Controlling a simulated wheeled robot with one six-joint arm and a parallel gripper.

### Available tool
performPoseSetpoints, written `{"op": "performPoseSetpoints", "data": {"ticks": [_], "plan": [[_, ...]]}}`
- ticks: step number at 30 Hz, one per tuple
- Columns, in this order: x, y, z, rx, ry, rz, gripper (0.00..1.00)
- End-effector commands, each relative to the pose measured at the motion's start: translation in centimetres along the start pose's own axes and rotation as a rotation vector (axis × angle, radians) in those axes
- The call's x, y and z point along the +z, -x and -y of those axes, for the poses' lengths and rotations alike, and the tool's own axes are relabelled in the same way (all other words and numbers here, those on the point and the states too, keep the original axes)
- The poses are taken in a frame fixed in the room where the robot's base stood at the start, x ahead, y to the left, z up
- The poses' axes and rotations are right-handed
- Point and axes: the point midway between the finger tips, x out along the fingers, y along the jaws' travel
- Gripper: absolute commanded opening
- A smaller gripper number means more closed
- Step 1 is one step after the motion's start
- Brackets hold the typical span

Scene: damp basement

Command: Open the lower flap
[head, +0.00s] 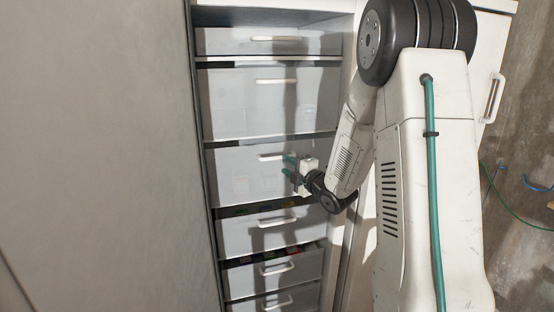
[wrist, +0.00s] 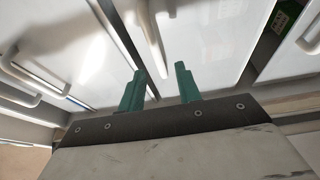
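A tall cabinet front holds a column of pale panels, each with a white bar handle. The lower of the two large panels, seemingly the lower flap (head: 240,180), looks shut. Its handle (head: 272,157) is near its top edge. My gripper (head: 288,168), with green fingers, is at this handle, partly hiding its right end. In the wrist view the fingers (wrist: 158,82) are apart with nothing gripped between them. The handle (wrist: 151,40) stands just ahead of the fingertips, roughly in line with the gap. Whether anything touches cannot be told.
The other large panel (head: 235,100) is above, with a narrow front (head: 235,42) at the top. Several drawers (head: 245,237) are below, with coloured items showing in their dark upper gaps. A large grey surface (head: 100,150) borders the left; a white door handle (head: 493,98) is at right.

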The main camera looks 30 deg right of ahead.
Motion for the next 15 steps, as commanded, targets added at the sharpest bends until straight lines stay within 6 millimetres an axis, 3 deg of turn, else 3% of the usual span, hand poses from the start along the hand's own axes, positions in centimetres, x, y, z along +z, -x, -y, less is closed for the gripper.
{"op": "performPoseSetpoints", "data": {"ticks": [8, 15], "plan": [[1.0, 0.3, 0.8, 0.136, 0.085, -0.061, 0.34], [0.7, -3.2, 0.3, 0.139, 0.085, -0.064, 0.34]]}}
